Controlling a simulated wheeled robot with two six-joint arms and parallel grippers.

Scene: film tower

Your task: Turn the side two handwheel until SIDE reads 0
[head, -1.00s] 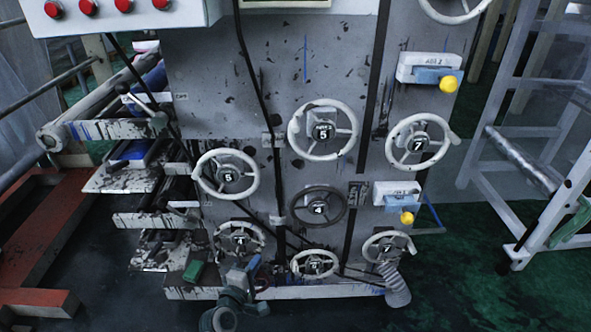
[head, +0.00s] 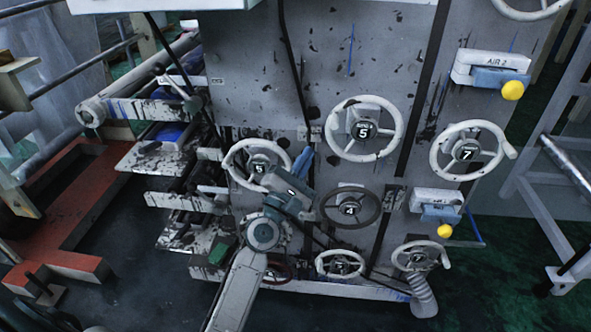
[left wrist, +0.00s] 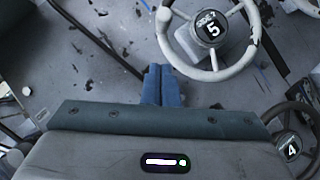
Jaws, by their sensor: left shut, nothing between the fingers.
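A pale spoked handwheel with a dark hub reading 5 (head: 364,131) is on the grey panel. In the left wrist view the pale handwheel (left wrist: 208,30) has a hub lettered SIDE with a 5; any smaller marking is unclear. My left gripper (head: 304,160) is left of this wheel and a little below its hub, apart from the rim. Its blue fingers (left wrist: 161,84) are shut together and empty. Another pale handwheel reading 5 (head: 258,168) is partly hidden behind my left gripper. My right gripper is not in view.
A dark handwheel reading 4 (head: 351,207) is below right of my gripper. A pale wheel reading 7 (head: 467,150) is farther right. Lower pale wheels (head: 340,264) line the panel's bottom. Black cables run down the panel. An AIR 2 box with a yellow knob (head: 512,90) sticks out upper right.

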